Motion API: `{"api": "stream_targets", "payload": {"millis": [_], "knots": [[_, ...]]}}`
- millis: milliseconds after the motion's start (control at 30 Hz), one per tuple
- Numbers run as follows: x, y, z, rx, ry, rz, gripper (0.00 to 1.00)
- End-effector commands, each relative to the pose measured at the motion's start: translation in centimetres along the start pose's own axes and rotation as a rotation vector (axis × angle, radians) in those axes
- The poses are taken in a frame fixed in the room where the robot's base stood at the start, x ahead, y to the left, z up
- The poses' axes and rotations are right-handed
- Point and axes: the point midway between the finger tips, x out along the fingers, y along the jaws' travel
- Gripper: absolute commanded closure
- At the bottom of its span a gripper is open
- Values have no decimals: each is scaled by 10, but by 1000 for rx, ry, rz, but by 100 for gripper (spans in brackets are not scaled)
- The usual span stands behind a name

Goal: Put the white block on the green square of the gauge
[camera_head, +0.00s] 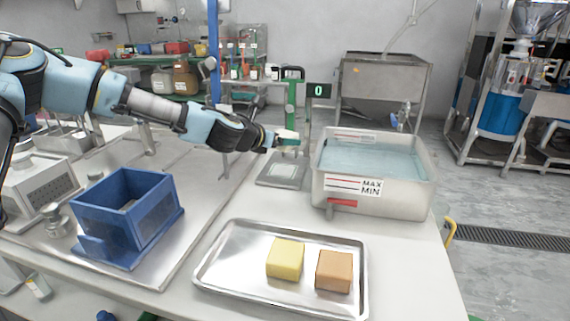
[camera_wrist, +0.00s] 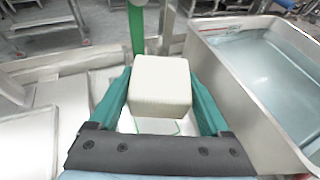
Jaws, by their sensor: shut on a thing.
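My gripper (camera_wrist: 160,104) is shut on the white block (camera_wrist: 160,82), with a teal finger on each side of it in the wrist view. In the head view my gripper (camera_head: 284,139) is beside the green post of the gauge (camera_head: 291,100), above the gauge's grey base plate (camera_head: 268,180). The white block is mostly hidden there by the fingers. In the wrist view part of a green outline, the green square (camera_wrist: 178,128), shows below the block, which hides the rest. The block appears held above the plate. The gauge's display (camera_head: 319,90) reads 0.
A water tub (camera_head: 324,193) with MAX and MIN marks stands close to the right of the gauge. A metal tray (camera_head: 232,262) in front holds a yellow block (camera_head: 285,259) and an orange-brown block (camera_head: 334,271). A blue box (camera_head: 122,211) stands left. White tabletop between is clear.

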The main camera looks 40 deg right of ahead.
Motion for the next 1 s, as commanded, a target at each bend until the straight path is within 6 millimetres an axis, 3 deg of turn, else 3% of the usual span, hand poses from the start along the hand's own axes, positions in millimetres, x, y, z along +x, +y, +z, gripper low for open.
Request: {"api": "stream_targets", "payload": {"millis": [100, 533, 933, 967, 1000], "knots": [[8, 0, -21, -3, 2, -1, 85], [28, 0, -67, -1, 1, 1, 85], [31, 0, -75, -1, 0, 1, 85], [31, 0, -75, -1, 0, 1, 18], [30, 0, -74, 0, 0, 1, 14]]}}
